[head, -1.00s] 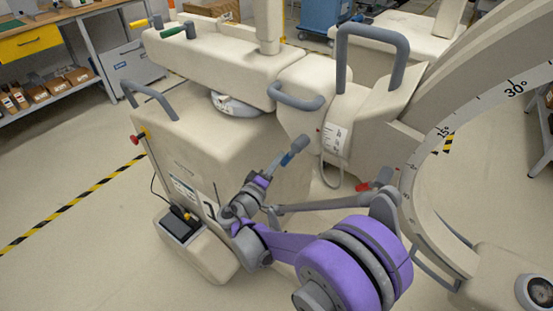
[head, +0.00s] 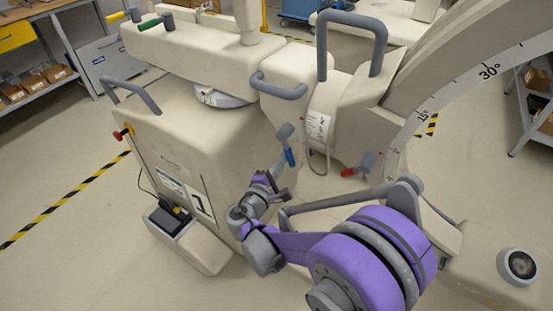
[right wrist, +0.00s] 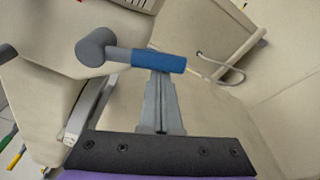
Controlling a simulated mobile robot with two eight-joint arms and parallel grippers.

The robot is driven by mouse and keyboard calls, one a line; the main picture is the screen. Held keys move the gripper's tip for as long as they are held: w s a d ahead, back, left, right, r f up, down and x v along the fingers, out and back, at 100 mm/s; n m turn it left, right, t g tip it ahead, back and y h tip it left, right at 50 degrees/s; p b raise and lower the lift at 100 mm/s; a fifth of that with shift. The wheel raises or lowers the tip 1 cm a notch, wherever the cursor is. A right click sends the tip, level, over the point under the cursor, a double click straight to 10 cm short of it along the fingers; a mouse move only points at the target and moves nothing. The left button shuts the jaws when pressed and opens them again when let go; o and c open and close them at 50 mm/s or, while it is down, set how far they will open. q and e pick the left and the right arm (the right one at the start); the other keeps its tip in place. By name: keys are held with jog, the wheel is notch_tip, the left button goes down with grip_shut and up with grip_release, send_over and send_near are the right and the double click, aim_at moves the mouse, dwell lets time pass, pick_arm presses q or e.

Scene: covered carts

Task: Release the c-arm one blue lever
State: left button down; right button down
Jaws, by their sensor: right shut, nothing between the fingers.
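The c-arm one (head: 190,130) is a cream machine with a "1" label on its body. Its blue lever (head: 290,157) has a grey hub and a blue grip that hangs steeply down in the head view. In the right wrist view the blue grip (right wrist: 158,61) lies across the picture, to the right of its round grey hub. My right gripper (head: 279,174) is shut and empty. In the right wrist view its closed fingers (right wrist: 160,76) end right at the blue grip; I cannot tell whether they touch it. My left gripper is not in view.
A red lever (head: 358,170) sits right of the blue one, near the large curved arc (head: 440,100). Grey handles (head: 279,88) stick out from the machine. Open floor (head: 70,150) with a black-yellow stripe lies to the left. Shelves stand at the back.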

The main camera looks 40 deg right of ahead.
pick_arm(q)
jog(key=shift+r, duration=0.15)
pick_arm(e)
jog(key=shift+s+d+r, duration=0.1)
jog(key=shift+s+d, duration=0.15)
jog(key=shift+s, duration=0.25)
